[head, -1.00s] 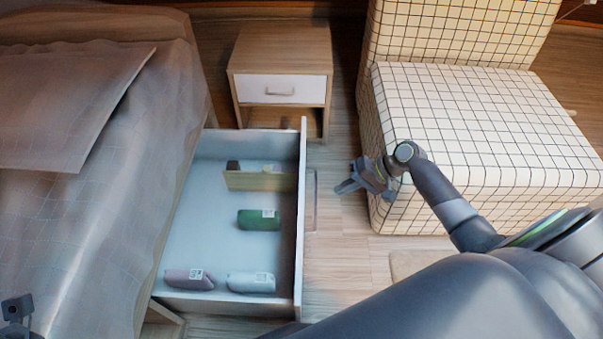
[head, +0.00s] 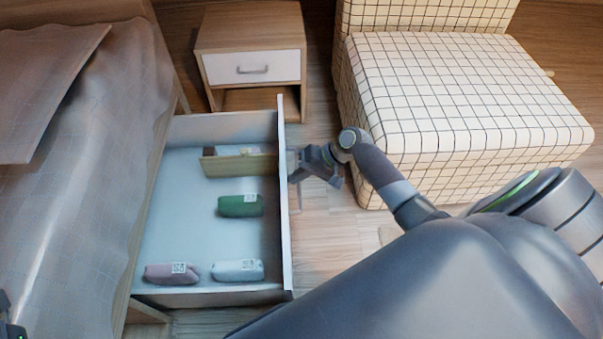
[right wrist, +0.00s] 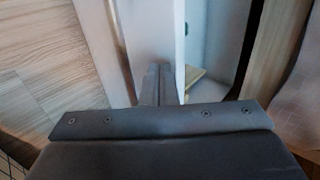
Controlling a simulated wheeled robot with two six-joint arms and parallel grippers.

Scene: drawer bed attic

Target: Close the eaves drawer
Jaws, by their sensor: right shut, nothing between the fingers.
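The eaves drawer (head: 284,225) stands pulled out from under the bed, its pale front panel facing right. My right gripper (head: 298,164) is shut and empty at the outer side of the front panel, near its far part. In the right wrist view the closed fingers (right wrist: 156,84) point at the pale panel and look close to or touching it; I cannot tell which. The drawer's handle is mostly hidden by the gripper. A dark piece of my left gripper (head: 8,328) shows at the lower left edge; its fingers are not clear.
The drawer holds a wooden divider (head: 238,165), a green roll (head: 241,205), a mauve roll (head: 171,273) and a white roll (head: 237,269). The bed (head: 90,180) is at left, a nightstand (head: 250,30) behind, a checked chair (head: 460,95) at right. Some bare floor lies right of the drawer.

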